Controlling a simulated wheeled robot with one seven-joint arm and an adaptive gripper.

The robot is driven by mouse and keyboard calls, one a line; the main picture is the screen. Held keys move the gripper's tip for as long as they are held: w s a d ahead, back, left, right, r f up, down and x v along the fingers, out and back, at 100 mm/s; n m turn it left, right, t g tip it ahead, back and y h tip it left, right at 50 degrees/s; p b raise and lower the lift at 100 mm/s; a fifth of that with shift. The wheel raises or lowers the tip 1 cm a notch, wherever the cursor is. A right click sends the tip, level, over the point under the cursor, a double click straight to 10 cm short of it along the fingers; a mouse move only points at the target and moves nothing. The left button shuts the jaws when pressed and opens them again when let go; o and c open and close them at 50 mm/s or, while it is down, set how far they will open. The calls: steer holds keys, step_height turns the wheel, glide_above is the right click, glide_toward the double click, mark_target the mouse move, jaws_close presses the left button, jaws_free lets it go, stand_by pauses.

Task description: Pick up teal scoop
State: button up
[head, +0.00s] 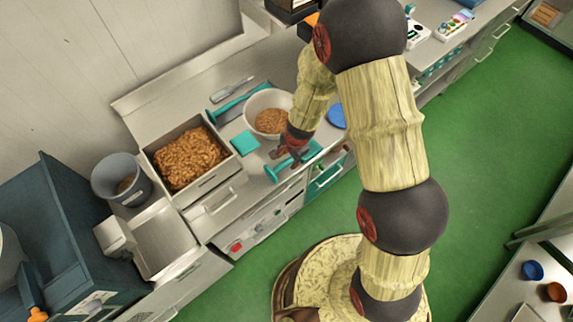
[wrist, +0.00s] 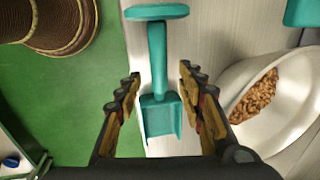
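The teal scoop (head: 278,172) lies on the steel counter near its front edge in the head view, partly covered by my gripper (head: 290,152). In the wrist view the scoop (wrist: 158,60) shows a crossbar grip at the top, a straight handle and a squared pan nearest me. My gripper (wrist: 160,82) is open, with one finger on each side of the scoop around the handle and pan. Gaps show between both fingers and the scoop. I cannot tell how far the fingertips are above the counter.
A white bowl of brown pieces (wrist: 288,125) stands close to the right of my gripper in the wrist view. In the head view, a teal square (head: 245,143), a long teal tool (head: 236,104) and a steel bin of brown pieces (head: 212,182) are nearby. Green floor lies beyond the counter edge.

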mark_target(287, 162)
steer(key=f, duration=0.1)
steer(key=f+b, duration=0.1)
steer(key=f, duration=0.1)
steer(key=f+b, duration=0.1)
steer(key=shift+w+a+f, duration=0.25)
steer(key=shift+w, duration=0.05)
steer(key=shift+r, duration=0.15)
steer(key=shift+c, duration=0.9)
steer(key=c, duration=0.7)
jaws_close()
